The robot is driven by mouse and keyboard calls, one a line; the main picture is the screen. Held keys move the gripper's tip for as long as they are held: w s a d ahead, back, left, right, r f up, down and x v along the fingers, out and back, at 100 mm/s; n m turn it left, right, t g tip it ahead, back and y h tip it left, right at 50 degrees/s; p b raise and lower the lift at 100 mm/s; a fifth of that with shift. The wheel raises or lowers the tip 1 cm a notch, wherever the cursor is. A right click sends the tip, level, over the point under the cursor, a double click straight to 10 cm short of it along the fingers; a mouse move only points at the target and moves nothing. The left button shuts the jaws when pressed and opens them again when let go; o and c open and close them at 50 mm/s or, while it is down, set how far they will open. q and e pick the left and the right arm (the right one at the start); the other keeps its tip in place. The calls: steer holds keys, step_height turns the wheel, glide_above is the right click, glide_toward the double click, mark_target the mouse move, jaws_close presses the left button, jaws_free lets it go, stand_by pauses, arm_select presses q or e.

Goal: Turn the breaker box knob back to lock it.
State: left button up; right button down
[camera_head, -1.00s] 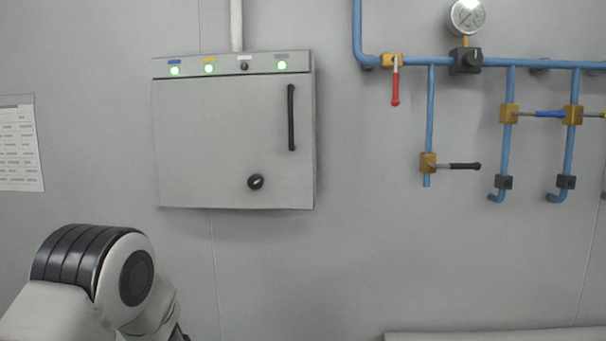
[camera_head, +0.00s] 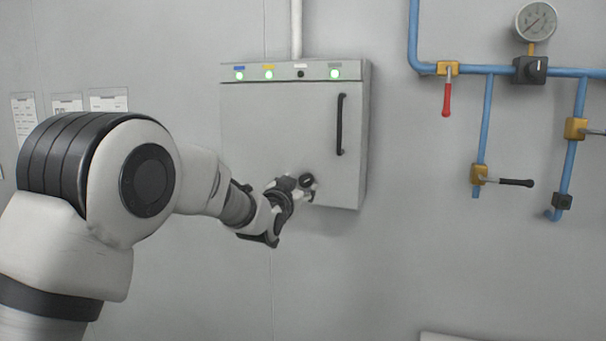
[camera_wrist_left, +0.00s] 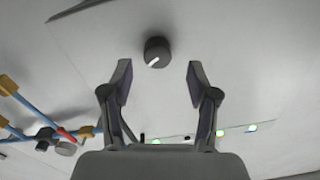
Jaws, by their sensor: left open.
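The grey breaker box (camera_head: 280,130) hangs on the wall with its door shut and a black vertical handle (camera_head: 340,124) at the door's right. Its black round knob (camera_head: 306,181) sits low on the door. In the left wrist view the knob (camera_wrist_left: 156,52) shows a white mark slanting across its face. My left gripper (camera_head: 308,190) is at the knob in the head view. In the left wrist view its two fingers (camera_wrist_left: 157,84) are open, with the knob just beyond the tips and between them. I cannot tell whether they touch it. My right gripper is not in view.
Green lights (camera_head: 334,74) line the box's top strip. Blue pipes (camera_head: 414,35) with valves and a gauge (camera_head: 536,22) run along the wall to the right. Paper sheets (camera_head: 108,100) hang at the left. The wall below the box is clear.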

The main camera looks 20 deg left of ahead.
mark_target(305, 181)
arm_select(q)
steer(key=w, duration=0.1)
steer(key=w+p, duration=0.1)
steer(key=w+d, duration=0.1)
steer(key=shift+d+r, duration=0.1)
steer(key=shift+r, duration=0.2)
steer(key=shift+w+f+p, duration=0.15)
steer(key=shift+w+p, duration=0.2)
steer(key=shift+w, duration=0.05)
steer(key=shift+a+f, duration=0.2)
steer(key=shift+a, duration=0.45)
steer(key=shift+c, duration=0.7)
steer(key=shift+d+r, duration=0.1)
steer(key=shift+d, duration=0.15)
jaws_close()
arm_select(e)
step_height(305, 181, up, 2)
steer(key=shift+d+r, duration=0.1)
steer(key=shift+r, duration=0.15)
